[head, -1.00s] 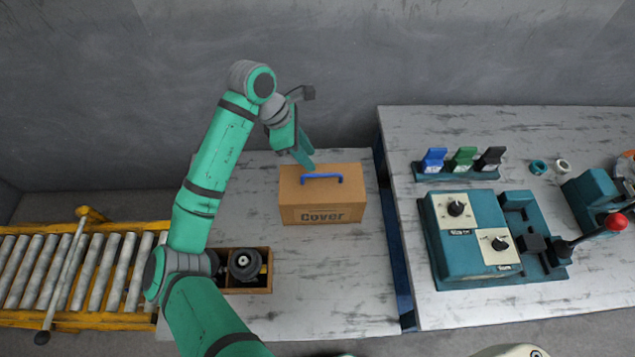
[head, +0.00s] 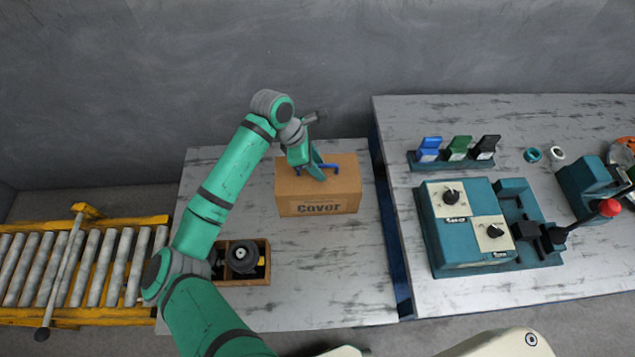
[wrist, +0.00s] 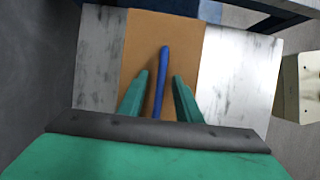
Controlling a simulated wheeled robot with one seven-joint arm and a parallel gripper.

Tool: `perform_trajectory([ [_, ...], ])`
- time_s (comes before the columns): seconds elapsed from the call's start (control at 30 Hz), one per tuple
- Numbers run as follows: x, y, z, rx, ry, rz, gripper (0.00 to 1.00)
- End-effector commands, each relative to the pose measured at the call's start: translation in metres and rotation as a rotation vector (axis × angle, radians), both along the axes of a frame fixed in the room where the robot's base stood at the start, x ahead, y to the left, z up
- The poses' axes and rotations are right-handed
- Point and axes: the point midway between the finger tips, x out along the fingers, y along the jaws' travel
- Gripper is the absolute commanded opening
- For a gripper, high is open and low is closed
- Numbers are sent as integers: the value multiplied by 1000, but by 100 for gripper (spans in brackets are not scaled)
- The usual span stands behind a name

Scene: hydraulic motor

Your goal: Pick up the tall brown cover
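The tall brown cover (head: 340,202) is a box with "Cover" printed on its front and a blue handle (head: 328,167) on top. It stands upright on the left table. My gripper (head: 316,174) is over the top of the cover, at the handle. In the wrist view, the two green fingers of my gripper (wrist: 159,92) are apart, with the blue handle (wrist: 164,65) running between them. I see a gap between the handle and each finger. The brown top of the cover (wrist: 185,35) fills the middle of the wrist view.
An open box with a dark round part (head: 241,257) stands at the table's front left. A yellow roller conveyor (head: 85,265) lies further left. The right table holds a teal control box (head: 465,225) and blue, green and black pieces. A grey wall rises behind.

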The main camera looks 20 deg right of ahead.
Motion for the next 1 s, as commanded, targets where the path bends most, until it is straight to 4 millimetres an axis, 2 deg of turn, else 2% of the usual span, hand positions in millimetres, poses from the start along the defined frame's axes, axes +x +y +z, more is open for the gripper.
perform_trajectory([
  [0.17,0,0,0,0,0,0,31],
  [0.3,0,0,0,0,0,0,0],
  [0.77,0,0,5,0,0,0,0],
  [0.87,0,0,12,-1,-1,0,0],
  [1.0,0,-1,32,-2,-3,-2,0],
])
